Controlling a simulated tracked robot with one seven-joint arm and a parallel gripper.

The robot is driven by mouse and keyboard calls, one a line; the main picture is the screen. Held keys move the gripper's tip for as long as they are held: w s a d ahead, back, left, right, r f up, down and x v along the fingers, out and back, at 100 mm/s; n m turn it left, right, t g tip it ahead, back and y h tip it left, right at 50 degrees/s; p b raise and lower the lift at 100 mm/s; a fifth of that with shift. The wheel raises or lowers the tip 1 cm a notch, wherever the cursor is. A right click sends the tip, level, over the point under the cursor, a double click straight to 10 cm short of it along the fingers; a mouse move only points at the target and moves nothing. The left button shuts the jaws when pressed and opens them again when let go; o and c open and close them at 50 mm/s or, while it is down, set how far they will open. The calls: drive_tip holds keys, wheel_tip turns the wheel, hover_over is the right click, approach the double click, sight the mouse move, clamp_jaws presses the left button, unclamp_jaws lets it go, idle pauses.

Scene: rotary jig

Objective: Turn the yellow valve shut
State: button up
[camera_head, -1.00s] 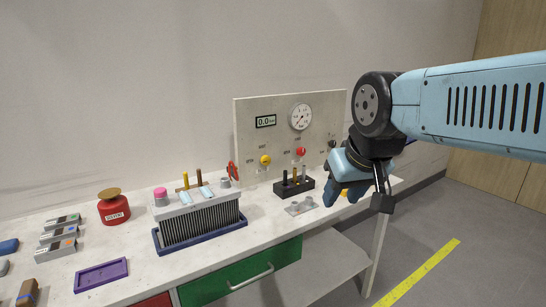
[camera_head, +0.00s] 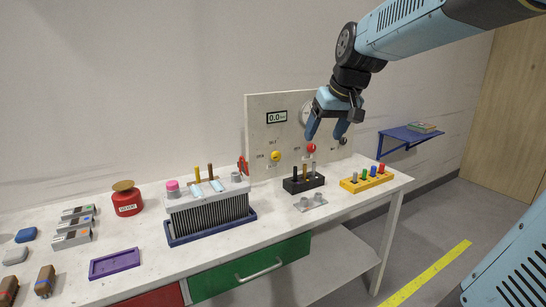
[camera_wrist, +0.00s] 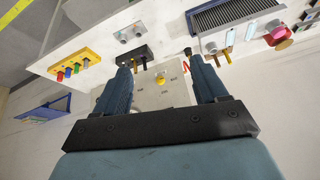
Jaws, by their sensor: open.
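The yellow valve (camera_head: 276,156) is a round knob on the upright pale panel (camera_head: 258,108) at the back of the bench. In the wrist view the yellow valve (camera_wrist: 160,78) shows between my fingers, farther off on the panel. My gripper (camera_head: 327,136) is open and empty, up in front of the panel, to the right of the yellow valve and apart from it. In the wrist view both fingers of my gripper (camera_wrist: 161,65) are spread with nothing between them. My gripper partly hides the gauge on the panel.
A red knob (camera_head: 311,148) and a dark knob (camera_head: 343,141) sit on the panel to the right. A black holder (camera_head: 303,185) and a yellow block with coloured pegs (camera_head: 366,180) stand before it. A finned unit (camera_head: 208,212) stands left. A blue shelf (camera_head: 412,136) is on the wall.

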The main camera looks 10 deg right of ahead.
drive_tip(key=w+d, duration=0.1)
drive_tip(key=w, duration=1.2)
drive_tip(key=n+h, duration=0.1)
drive_tip(key=n, duration=0.3)
hover_over(277, 154)
drive_tip(key=s, duration=0.5)
wheel_tip(277, 154, down, 13)
drive_tip(key=x, duration=1.3)
drive_tip(key=shift+s+d+f, duration=0.15)
drive_tip(key=shift+s+f, duration=0.1)
drive_tip(key=shift+c, duration=0.3)
